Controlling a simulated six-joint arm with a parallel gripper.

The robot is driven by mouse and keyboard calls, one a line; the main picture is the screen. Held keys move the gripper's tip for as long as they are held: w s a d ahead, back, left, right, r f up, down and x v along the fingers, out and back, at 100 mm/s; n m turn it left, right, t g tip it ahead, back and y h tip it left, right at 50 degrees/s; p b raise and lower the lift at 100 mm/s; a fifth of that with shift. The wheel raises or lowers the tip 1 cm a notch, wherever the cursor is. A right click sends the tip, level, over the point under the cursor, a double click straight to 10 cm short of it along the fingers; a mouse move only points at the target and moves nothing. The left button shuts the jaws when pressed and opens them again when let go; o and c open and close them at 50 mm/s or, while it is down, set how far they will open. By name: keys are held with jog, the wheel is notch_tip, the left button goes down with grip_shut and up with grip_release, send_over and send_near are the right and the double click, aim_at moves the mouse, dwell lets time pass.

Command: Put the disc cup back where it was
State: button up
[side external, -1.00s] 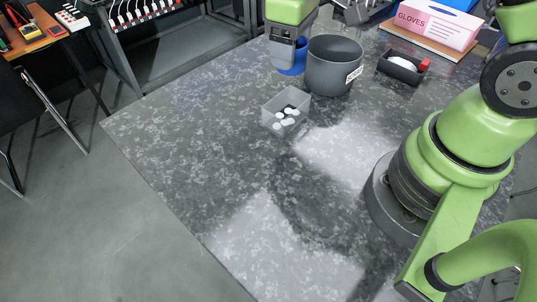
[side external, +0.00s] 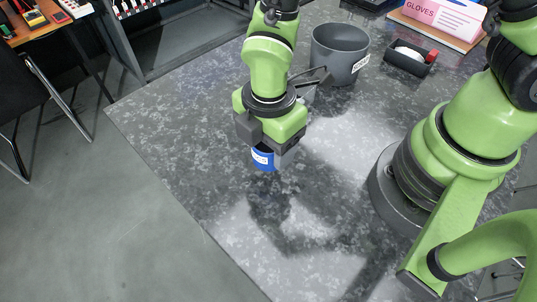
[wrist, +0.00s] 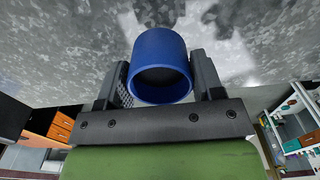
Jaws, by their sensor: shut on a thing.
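The disc cup is a small blue cup (side external: 263,159) with a white label, held at the end of my gripper (side external: 268,150) in the side external view. My gripper points down over the near-left part of the table. In the wrist view the blue cup (wrist: 161,62) sits between the two dark fingers of my gripper (wrist: 160,75), its open rim facing the camera. The fingers are shut on its sides. The cup looks to be above the table; the exact height is hard to tell. The clear box of discs seen earlier is hidden behind my arm.
A large grey pot (side external: 340,55) with a label stands at the back of the table. A dark tray (side external: 409,60) with a white item and a red part is to its right. A pink gloves box (side external: 440,20) is behind. The front of the table (side external: 220,185) is clear.

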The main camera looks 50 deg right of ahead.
aim_at(269, 157)
jog(key=shift+f, duration=1.9)
jog(key=shift+f, duration=0.15)
jog(key=o, duration=0.9)
notch_tip(269, 157, up, 13)
jog(key=shift+f, duration=0.2)
